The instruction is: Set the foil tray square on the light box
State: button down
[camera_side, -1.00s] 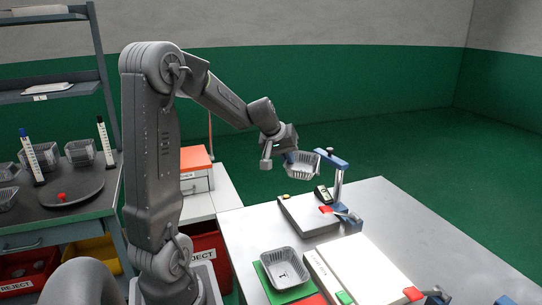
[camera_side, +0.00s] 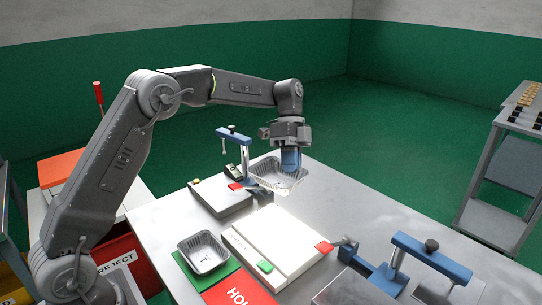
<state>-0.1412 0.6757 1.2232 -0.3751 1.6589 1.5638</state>
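A silver foil tray (camera_side: 268,177) hangs at my gripper (camera_side: 291,161), in the air above the bench. My gripper points down, and its blue fingers are at the tray's right-hand wall, shut on it. The exact contact is too small to see. The light box (camera_side: 275,243), a flat white box with a bright top and a green button, lies on the bench below and nearer the camera. Its top is empty. The held tray is beyond the box's far edge, not over its middle.
A second foil tray (camera_side: 204,252) sits on a green mat beside a red HOME mat (camera_side: 238,291). A grey scale-like box (camera_side: 219,198) and a blue clamp stand (camera_side: 236,145) are behind. Another blue clamp (camera_side: 430,257) stands at the right. A red-tipped lever (camera_side: 325,247) adjoins the light box.

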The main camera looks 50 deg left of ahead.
jog(key=d+m, duration=0.1)
jog(key=d, duration=0.1)
send_over(292, 232)
jog(key=w+a, duration=0.2)
notch_tip(292, 232, down, 7)
jog(key=shift+g, duration=0.3)
jog(key=shift+d+f, duration=0.2)
jog(key=shift+f, duration=3.55)
jog(key=shift+s+f, duration=0.1)
jog(key=shift+f, duration=0.15)
jog(key=c, duration=1.3)
grip_release()
jog(key=shift+y, duration=0.3)
jog(key=shift+v, duration=6.95)
